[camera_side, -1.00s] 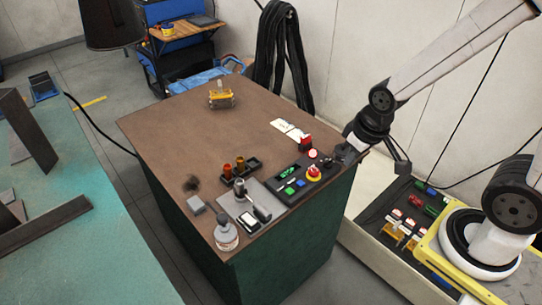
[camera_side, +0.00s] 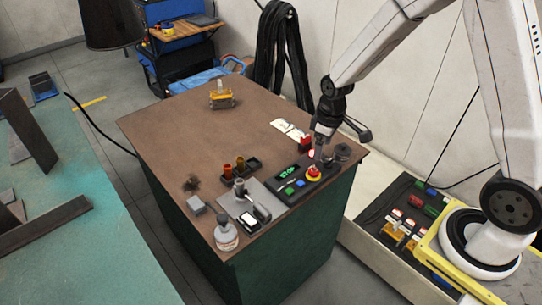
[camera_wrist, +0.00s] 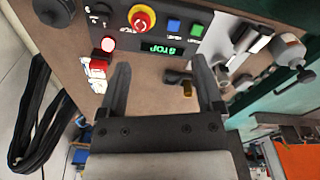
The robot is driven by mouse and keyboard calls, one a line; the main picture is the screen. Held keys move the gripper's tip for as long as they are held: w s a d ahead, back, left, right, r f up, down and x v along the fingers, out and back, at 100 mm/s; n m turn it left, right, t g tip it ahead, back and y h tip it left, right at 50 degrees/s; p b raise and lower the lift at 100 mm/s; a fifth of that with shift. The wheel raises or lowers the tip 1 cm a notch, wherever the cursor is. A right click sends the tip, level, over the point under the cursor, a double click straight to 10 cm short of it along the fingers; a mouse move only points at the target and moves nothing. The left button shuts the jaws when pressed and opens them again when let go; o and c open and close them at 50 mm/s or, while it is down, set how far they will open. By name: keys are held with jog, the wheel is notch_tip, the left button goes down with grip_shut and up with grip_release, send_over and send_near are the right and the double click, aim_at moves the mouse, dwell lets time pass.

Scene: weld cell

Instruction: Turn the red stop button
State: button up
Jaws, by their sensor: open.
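The red stop button (camera_side: 314,171) sits on a yellow base at the right end of a black control panel (camera_side: 283,196) on the brown-topped bench. In the wrist view the red button (camera_wrist: 142,17) is near the top edge, left of the green STOP display (camera_wrist: 161,49). My gripper (camera_side: 321,157) is above the panel's right end, just behind the button in the side view, and hides part of that area. In the wrist view my gripper (camera_wrist: 162,68) is open, with nothing between its fingers. The button lies beyond the fingertips; contact is not visible.
Blue and green buttons (camera_wrist: 174,26) sit beside the stop button. A lit red lamp (camera_wrist: 108,43) and red-and-white items (camera_wrist: 97,68) are close by. A dark round object (camera_side: 342,152) stands at the bench's right corner.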

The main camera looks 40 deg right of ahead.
jog(key=n+g, duration=0.1)
jog(key=n, duration=0.1)
send_over(314, 170)
jog(key=f, duration=0.5)
jog(key=shift+d+f, duration=0.2)
jog(key=shift+f, duration=0.05)
jog(key=shift+a+f, duration=0.1)
jog(key=shift+f, duration=3.75)
grip_shut()
